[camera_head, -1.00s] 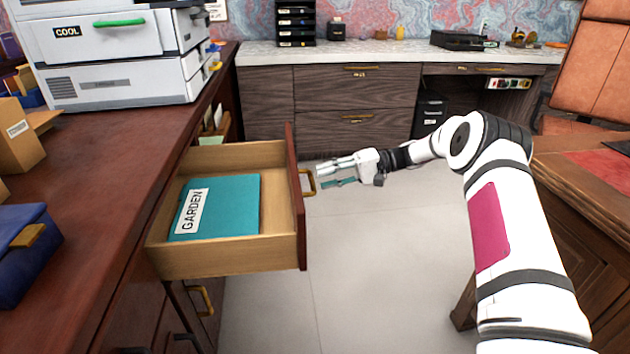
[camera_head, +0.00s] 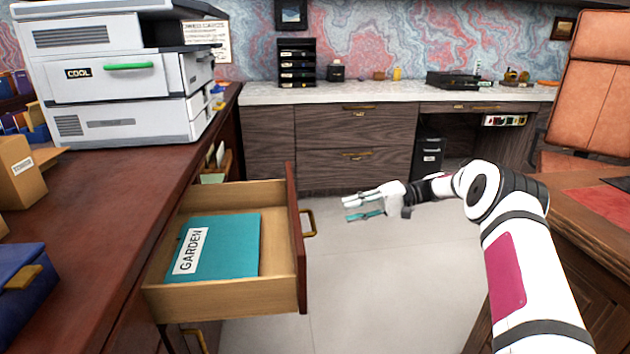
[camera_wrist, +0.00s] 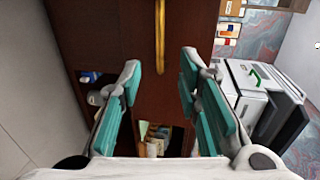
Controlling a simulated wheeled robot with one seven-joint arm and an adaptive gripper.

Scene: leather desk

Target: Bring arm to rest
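My gripper (camera_head: 364,207) is in the air over the floor, to the right of the open drawer, and holds nothing. In the wrist view its teal-padded fingers (camera_wrist: 160,88) stand wide apart with nothing between the pads. The wooden drawer (camera_head: 225,296) is pulled out of the dark red desk (camera_head: 90,215). A teal folder labelled GARDEN (camera_head: 232,243) lies in it. The drawer's brass handle (camera_head: 309,223) is apart from my fingers, with a clear gap. In the wrist view, a brass handle (camera_wrist: 160,40) on a dark red wooden front shows beyond the fingers.
A white printer (camera_head: 120,95) stands on the desk, with a cardboard box (camera_head: 18,170) and a blue box (camera_head: 25,270) at the left edge. A brown desk (camera_head: 585,240) and an orange chair (camera_head: 590,80) are at the right. The floor (camera_head: 390,280) between is clear.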

